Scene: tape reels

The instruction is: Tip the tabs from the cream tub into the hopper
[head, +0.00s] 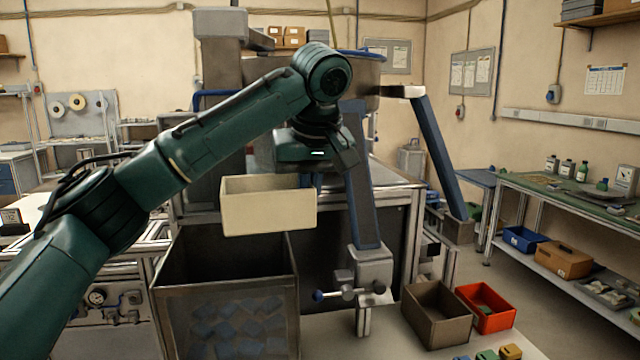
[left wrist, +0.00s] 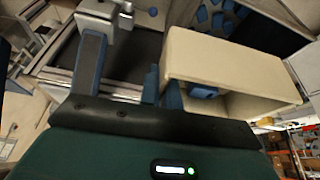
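The cream tub (head: 268,213) hangs level in the air, over the back right part of the hopper. My left gripper (head: 318,178) is shut on its right-hand wall. In the left wrist view the tub (left wrist: 225,65) shows its open mouth, with a blue tab (left wrist: 205,92) visible inside; the rest of its contents is hidden. I take the hopper to be the dark open-topped bin (head: 175,270) below. Blue tabs (head: 235,325) show through its front wall. My right gripper is not in view.
A round metal bowl (head: 365,72) stands behind my left arm, with a sloping blue support (head: 440,155) on its right. A clamp with a blue knob (head: 318,296) is right of the hopper. A brown bin (head: 435,318) and red bin (head: 487,307) stand farther right.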

